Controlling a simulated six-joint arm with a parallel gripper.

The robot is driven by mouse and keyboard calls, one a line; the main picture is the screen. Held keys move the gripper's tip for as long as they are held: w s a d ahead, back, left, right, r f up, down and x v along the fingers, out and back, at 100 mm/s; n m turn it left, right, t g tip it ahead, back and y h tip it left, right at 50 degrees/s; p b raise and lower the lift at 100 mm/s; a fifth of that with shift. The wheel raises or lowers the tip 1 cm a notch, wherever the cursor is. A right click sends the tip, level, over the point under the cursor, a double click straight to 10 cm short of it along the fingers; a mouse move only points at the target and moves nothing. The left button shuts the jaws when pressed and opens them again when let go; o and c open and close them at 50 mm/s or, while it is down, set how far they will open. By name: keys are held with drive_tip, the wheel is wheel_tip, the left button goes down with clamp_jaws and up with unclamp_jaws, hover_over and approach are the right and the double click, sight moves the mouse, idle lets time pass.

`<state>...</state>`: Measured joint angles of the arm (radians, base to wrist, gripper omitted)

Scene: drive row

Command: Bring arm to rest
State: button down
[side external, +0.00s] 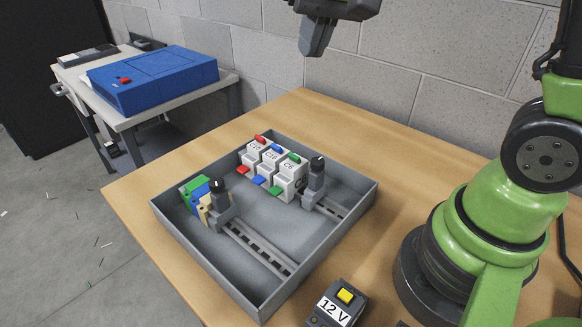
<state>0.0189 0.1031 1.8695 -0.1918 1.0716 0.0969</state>
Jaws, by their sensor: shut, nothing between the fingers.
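My gripper (318,38) hangs at the top of the side external view, in front of the block wall and high above the table. Its fingers point down and are shut, with nothing between them. The green body of my arm stands at the right. Below my gripper, a grey tray (362,205) sits on the wooden table. It holds two rails. White modules (272,165) with red, blue and green parts stand in a row by a dark end clamp (317,178). Green, blue and beige pieces (200,196) stand by another clamp (219,200).
A 12 V box (338,304) with a yellow button stands at the tray's front right, near my base. A blue case (155,78) lies on a side table (135,117) at the back left. The wooden table (300,110) is clear behind the tray.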

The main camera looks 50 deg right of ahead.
drive_tip(key=s+a+r+n+t+y, duration=0.1)
drive_tip(key=s+t, duration=0.3)
drive_tip(key=s, duration=1)
drive_tip(key=shift+s+a+r, duration=0.3)
drive_tip(key=shift+a+r, duration=0.2)
drive_tip(key=shift+r, duration=0.2)
